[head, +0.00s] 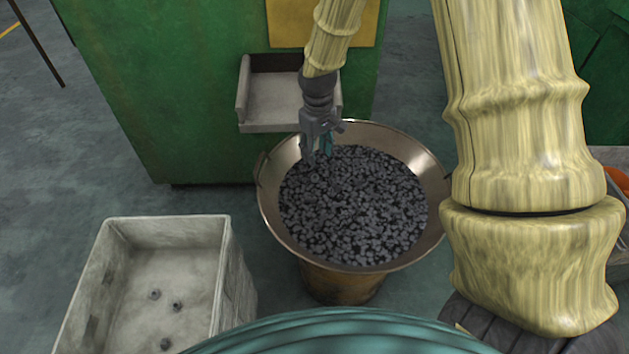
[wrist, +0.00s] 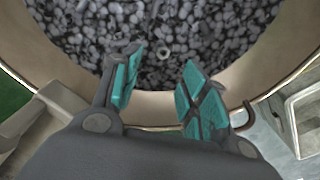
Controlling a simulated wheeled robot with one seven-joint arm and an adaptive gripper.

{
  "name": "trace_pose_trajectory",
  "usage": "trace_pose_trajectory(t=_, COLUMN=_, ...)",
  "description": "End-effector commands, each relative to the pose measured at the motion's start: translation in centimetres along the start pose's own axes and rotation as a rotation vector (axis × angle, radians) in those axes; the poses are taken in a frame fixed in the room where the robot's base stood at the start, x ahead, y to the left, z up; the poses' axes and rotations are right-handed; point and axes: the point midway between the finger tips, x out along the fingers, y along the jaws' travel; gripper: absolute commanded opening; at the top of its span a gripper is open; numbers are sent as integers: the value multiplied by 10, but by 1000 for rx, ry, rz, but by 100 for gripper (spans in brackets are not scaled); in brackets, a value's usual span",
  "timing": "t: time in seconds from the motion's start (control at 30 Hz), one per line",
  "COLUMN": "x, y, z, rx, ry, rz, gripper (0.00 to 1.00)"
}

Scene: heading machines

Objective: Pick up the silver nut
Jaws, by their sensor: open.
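A metal basin (head: 432,163) is heaped with many small grey metal parts (head: 355,210). The basin's rim also shows in the wrist view (wrist: 155,104). A ring-shaped silver nut (wrist: 163,53) lies among the parts in the wrist view, just beyond the gap between my fingertips. I cannot single it out in the head view. My gripper (head: 318,155) points down over the far left part of the basin. In the wrist view my gripper (wrist: 160,72) has its teal-padded fingers apart, with nothing between them.
A pale bin (head: 233,255) with a few small parts stands at lower left. A green machine (head: 150,90) with a protruding metal tray (head: 275,128) stands close behind the basin. Bare floor (head: 80,180) lies to the left.

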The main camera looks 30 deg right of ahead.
Motion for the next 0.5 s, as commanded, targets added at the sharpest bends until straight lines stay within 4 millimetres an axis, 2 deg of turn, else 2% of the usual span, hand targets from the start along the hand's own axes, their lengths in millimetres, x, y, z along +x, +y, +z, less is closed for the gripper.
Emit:
trace_pose_trajectory(t=0.2, x=33, y=-1, z=0, rx=-2, ry=-3, rz=-1, gripper=44)
trace_pose_trajectory(t=0.5, x=53, y=-2, z=0, rx=-1, ry=-2, rz=0, gripper=44)
